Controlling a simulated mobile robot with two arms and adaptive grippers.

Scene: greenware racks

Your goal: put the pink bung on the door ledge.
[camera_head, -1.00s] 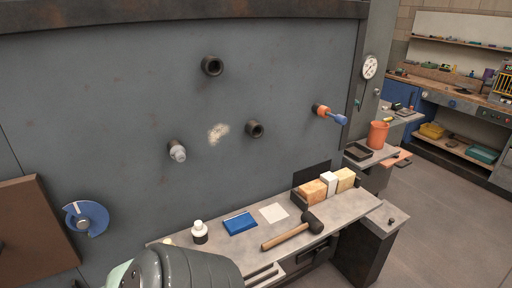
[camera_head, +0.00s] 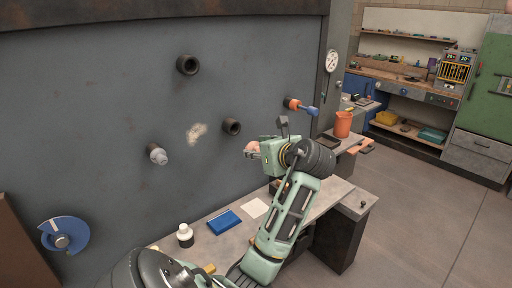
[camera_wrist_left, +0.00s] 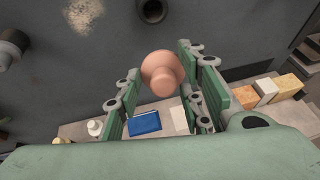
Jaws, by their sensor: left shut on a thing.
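The pink bung (camera_head: 251,147) is held at the tips of my left gripper (camera_head: 257,149), in front of the grey door and above the ledge. In the left wrist view the bung (camera_wrist_left: 162,72) sits between the two green finger pads, its round knob facing the camera. The door ledge (camera_head: 222,246) is the grey shelf at the foot of the door. The bung is clear of it. My left arm hides the ledge's right middle part. My right gripper is not in view.
On the ledge stand a white-capped bottle (camera_head: 185,236), a blue pad (camera_head: 224,222) and a white card (camera_head: 254,208). Blocks (camera_wrist_left: 265,90) show at the right in the wrist view. The door has two open ports (camera_head: 187,64) (camera_head: 232,126), a pale plug (camera_head: 157,154) and an orange-blue fitting (camera_head: 299,106).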

